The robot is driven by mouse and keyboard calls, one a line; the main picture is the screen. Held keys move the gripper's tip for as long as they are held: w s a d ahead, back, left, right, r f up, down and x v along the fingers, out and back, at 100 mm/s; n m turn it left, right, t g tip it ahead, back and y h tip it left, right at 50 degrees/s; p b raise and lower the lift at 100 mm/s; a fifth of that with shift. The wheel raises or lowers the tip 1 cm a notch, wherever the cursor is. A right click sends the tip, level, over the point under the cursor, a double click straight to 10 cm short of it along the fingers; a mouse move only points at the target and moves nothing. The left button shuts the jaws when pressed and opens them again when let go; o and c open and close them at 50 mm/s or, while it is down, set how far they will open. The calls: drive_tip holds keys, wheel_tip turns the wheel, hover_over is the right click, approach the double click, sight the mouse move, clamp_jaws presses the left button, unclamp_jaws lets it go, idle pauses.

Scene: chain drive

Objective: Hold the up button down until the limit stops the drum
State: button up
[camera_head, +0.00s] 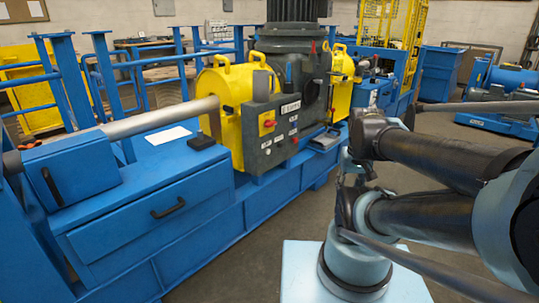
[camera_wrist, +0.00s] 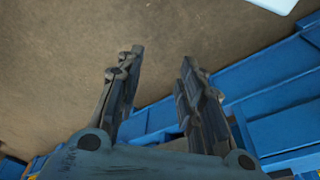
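A dark grey control box (camera_head: 278,126) is mounted on the blue machine, beside the yellow chain guard (camera_head: 227,97). A red knob on a yellow plate (camera_head: 267,123) sits on its front, with small labels and controls around it. I cannot tell which control is the up button. My gripper (camera_wrist: 160,62) is open and empty in the wrist view, its two dark fingers apart over bare floor and blue frame. In the head view my folded arm is at the right, and the gripper end is to the right of the control box, apart from it. I cannot identify the drum surely.
The blue machine base (camera_head: 150,222) runs from lower left to the middle, with a grey shaft (camera_head: 160,120) above it. A small black block (camera_head: 201,141) and white paper (camera_head: 168,135) lie on top. Brown floor (camera_head: 265,250) is free in front of the base.

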clamp_jaws()
idle(1.3)
